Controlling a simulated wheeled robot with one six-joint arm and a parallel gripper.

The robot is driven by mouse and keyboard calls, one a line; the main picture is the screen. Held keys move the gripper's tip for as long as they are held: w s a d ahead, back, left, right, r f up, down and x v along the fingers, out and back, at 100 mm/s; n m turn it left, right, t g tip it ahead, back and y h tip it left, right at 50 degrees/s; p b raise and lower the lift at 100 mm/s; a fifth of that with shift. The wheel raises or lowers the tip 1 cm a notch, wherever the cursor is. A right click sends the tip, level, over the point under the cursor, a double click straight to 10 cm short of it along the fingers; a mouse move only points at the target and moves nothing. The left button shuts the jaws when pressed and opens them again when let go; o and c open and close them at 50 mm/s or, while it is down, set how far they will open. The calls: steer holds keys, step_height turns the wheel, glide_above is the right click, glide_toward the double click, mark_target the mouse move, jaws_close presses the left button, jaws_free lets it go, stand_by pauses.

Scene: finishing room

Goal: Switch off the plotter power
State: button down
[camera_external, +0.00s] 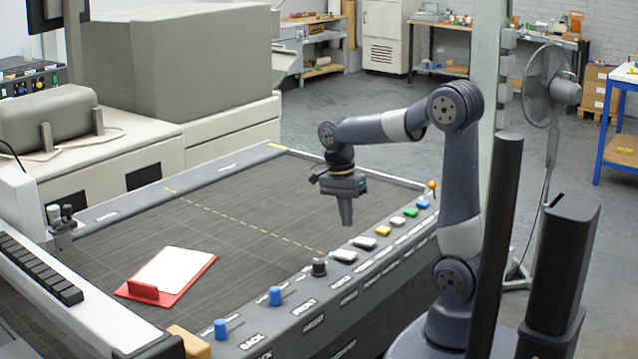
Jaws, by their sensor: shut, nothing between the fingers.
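The plotter is a large flatbed with a dark ribbed bed (240,215) and a grey control strip along its near right edge. On the strip are two blue knobs (275,296), a black knob (319,267), two white rocker-like switches (344,256), and yellow (383,230), white (398,221), green (411,212) and blue (423,203) buttons. An orange-tipped lever (432,188) stands at the far end. Most labels are too small to read, so I cannot tell which control is the power. My gripper (346,223) is shut and empty, pointing down, seemingly above the bed near the white switches, apart from them.
A red clipboard with white paper (172,270) lies on the bed. A yellowish block (190,342) is at the near edge. A carriage rail with black keys (40,270) stands at left. A fan (546,80) stands at right. The bed's middle is clear.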

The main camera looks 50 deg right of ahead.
mark_target(338, 252)
steer(key=c, duration=2.1)
jaws_free()
steer(key=shift+c, duration=0.2)
steer(key=o, duration=0.5)
steer(key=shift+c, duration=0.2)
steer(key=shift+o, duration=0.7)
steer(key=shift+w+n, duration=0.1)
steer(key=shift+n, duration=0.2)
steer(key=o, duration=0.3)
steer(key=n, duration=0.1)
steer(key=w+n, duration=0.1)
steer(key=n, duration=0.1)
steer(key=shift+w+r+g+p, duration=0.1)
steer(key=shift+r+g+p, duration=0.2)
steer(key=shift+p, duration=0.1)
steer(key=shift+o, duration=1)
steer(key=n, duration=0.1)
steer(key=w+n, duration=0.1)
steer(key=n, duration=0.2)
steer(key=shift+w+a+r+g+p, duration=0.15)
steer(key=shift+w+r+g+p, duration=0.1)
steer(key=shift+w+g+p, duration=0.1)
steer(key=f+n, duration=0.3)
steer(key=f+n+g+p, duration=0.1)
steer(key=f+n, duration=0.2)
steer(key=n, duration=0.1)
steer(key=f+n+p, duration=0.1)
steer(key=f+n, duration=0.2)
steer(key=shift+s+a+f+g, duration=0.25)
steer(key=shift+s, duration=0.1)
